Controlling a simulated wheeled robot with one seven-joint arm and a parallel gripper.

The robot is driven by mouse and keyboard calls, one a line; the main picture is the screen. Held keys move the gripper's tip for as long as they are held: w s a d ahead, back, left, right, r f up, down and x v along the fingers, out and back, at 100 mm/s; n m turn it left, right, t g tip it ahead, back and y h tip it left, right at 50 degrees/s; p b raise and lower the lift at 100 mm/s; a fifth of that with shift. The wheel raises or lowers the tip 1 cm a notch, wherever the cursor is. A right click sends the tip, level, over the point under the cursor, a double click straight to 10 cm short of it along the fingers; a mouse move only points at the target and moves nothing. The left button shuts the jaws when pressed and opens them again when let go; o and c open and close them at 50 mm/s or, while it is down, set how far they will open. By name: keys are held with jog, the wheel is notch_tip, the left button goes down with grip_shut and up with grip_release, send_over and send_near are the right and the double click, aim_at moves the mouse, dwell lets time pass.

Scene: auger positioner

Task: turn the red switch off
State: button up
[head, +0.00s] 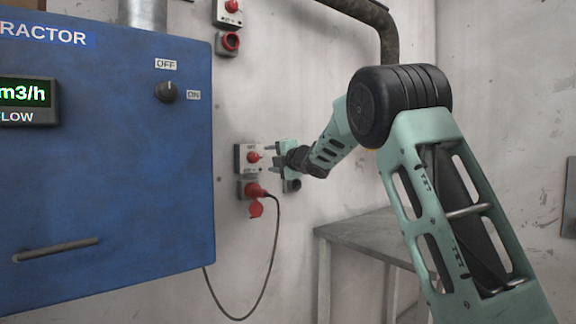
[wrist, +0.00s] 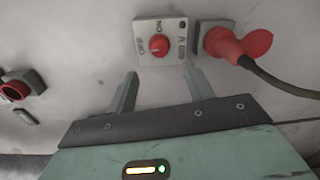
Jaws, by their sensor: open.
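The red switch (head: 254,157) is a red rotary knob on a pale square plate on the wall, right of the blue cabinet. In the wrist view the red switch (wrist: 159,45) shows above my fingertips, with "ON" and "OFF" lettering partly legible on its plate. My gripper (head: 274,157) is just right of the switch in the head view, pointing left toward it. In the wrist view my gripper (wrist: 161,77) is open and empty, its two fingers spread below the knob. The fingers appear apart from the knob; the exact gap is hard to tell.
A red plug (head: 255,190) with a dark cable sits in a socket directly below the switch. Another red switch (head: 232,6) and socket (head: 229,42) are higher on the wall. The blue cabinet (head: 120,190) stands left with a black knob (head: 165,92). A grey table (head: 365,235) is below my arm.

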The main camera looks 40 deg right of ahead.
jog(key=s, duration=0.8)
jog(key=shift+d+b, duration=0.15)
jog(key=shift+b, duration=0.25)
jog(key=shift+r, duration=0.1)
jog(key=s+a+f+m+g+h, duration=0.1)
jog(key=s+a+f+m+g, duration=0.3)
jog(key=f, duration=0.3)
jog(key=s+a+f+m+g+h, duration=0.1)
jog(key=s+a+f+m, duration=0.1)
jog(key=s+f+m, duration=0.4)
jog(key=s+a+f+m+g, duration=0.2)
jog(key=a+f+m+g, duration=0.15)
jog(key=f, duration=0.55)
jog(key=s+a+f+m+g+y, duration=0.1)
jog(key=s+a+f+m+g, duration=0.3)
jog(key=s, duration=0.5)
jog(key=s+a+f+m+g, duration=0.2)
jog(key=s+a+f+m, duration=0.15)
jog(key=s+f, duration=0.45)
jog(key=s+a+r+n+g+y, duration=0.1)
jog(key=s+a+r+n+g, duration=0.2)
jog(key=s+a+n, duration=0.95)
jog(key=s+a+r+m+p, duration=0.1)
jog(key=a+r+m+p, duration=0.1)
jog(key=r+p, duration=0.5)
jog(key=s+a+r+m+p, duration=0.1)
jog(key=a+r+p, duration=0.3)
jog(key=r+p, duration=0.4)
jog(key=shift+m, duration=0.65)
